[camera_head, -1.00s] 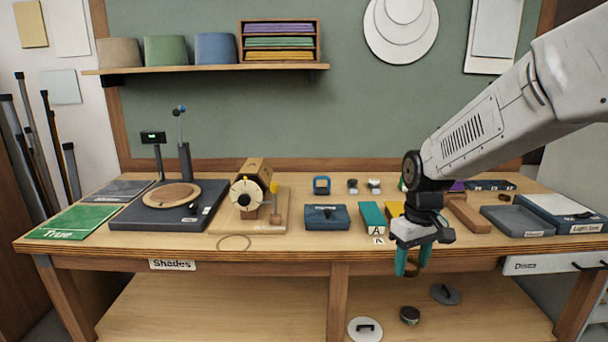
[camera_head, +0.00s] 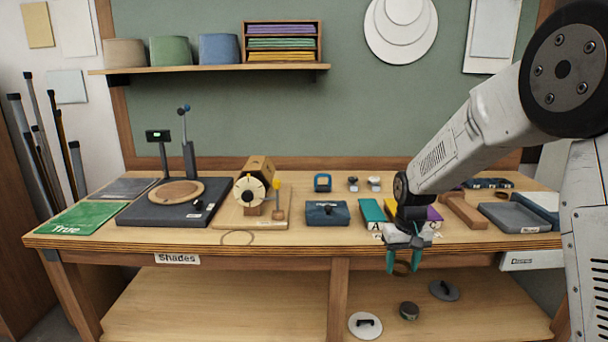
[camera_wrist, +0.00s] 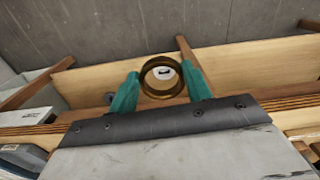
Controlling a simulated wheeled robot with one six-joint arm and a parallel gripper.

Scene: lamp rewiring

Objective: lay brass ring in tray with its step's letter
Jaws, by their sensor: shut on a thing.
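My gripper (camera_head: 404,262) hangs in front of the bench's front edge, its teal fingers pointing down. The yellow tray's letter is hidden.
A blue box (camera_head: 327,213) stands left of the trays, and a wooden block (camera_head: 463,211) stands right of them. A grey tray (camera_head: 513,217) lies farther right. The lower shelf (camera_head: 250,300) is beneath the gripper.

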